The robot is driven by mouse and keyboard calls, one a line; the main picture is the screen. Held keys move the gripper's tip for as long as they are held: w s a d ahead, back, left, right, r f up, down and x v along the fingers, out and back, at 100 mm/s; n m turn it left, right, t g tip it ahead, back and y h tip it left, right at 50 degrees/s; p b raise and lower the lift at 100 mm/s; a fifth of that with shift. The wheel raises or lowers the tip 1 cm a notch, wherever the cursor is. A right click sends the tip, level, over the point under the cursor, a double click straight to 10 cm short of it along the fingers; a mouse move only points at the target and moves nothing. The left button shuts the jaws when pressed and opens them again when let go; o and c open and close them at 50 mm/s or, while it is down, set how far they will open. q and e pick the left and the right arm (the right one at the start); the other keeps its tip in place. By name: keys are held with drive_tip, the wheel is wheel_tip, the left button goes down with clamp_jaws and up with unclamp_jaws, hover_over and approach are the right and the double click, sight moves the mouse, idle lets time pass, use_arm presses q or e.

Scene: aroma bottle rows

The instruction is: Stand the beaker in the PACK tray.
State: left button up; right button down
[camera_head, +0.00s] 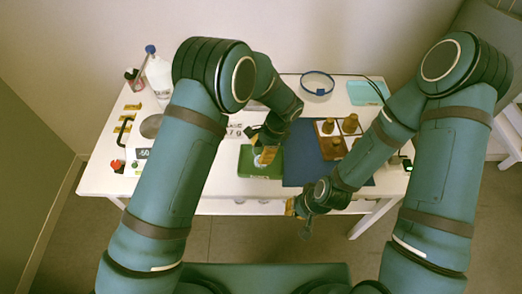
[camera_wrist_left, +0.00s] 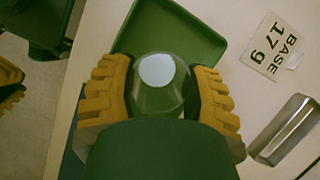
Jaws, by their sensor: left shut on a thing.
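The beaker (camera_wrist_left: 160,82) is clear glass, seen from above between the yellow fingers of my left gripper (camera_wrist_left: 160,92). In the head view my left gripper (camera_head: 266,152) is shut on the beaker (camera_head: 258,161), over the green tray (camera_head: 262,172). The green tray also shows in the left wrist view (camera_wrist_left: 180,30). I cannot read a PACK label on it. Whether the beaker's base touches the tray floor is hard to tell. My right gripper (camera_head: 297,207) hangs near the table's front edge, apart from the tray; its fingers are too small to judge.
A dark blue mat (camera_head: 300,165) with brown bottles (camera_head: 350,124) on small bases lies right of the tray. A BASE card (camera_wrist_left: 271,46) and a metal piece (camera_wrist_left: 283,130) lie nearby. A white bottle (camera_head: 158,75) and a blue-rimmed dish (camera_head: 317,83) stand farther back.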

use_arm(q)
drive_tip(key=shift+f, duration=0.2)
drive_tip(key=o, duration=1.1)
drive_tip(key=shift+o, duration=0.2)
drive_tip(key=shift+r, duration=0.15)
drive_tip(key=shift+r, duration=0.2)
drive_tip(key=p+v, duration=0.1)
drive_tip(key=v, duration=1)
drive_tip(key=shift+d+r, duration=0.25)
drive_tip(key=shift+r, duration=0.1)
drive_tip(key=shift+f, duration=0.1)
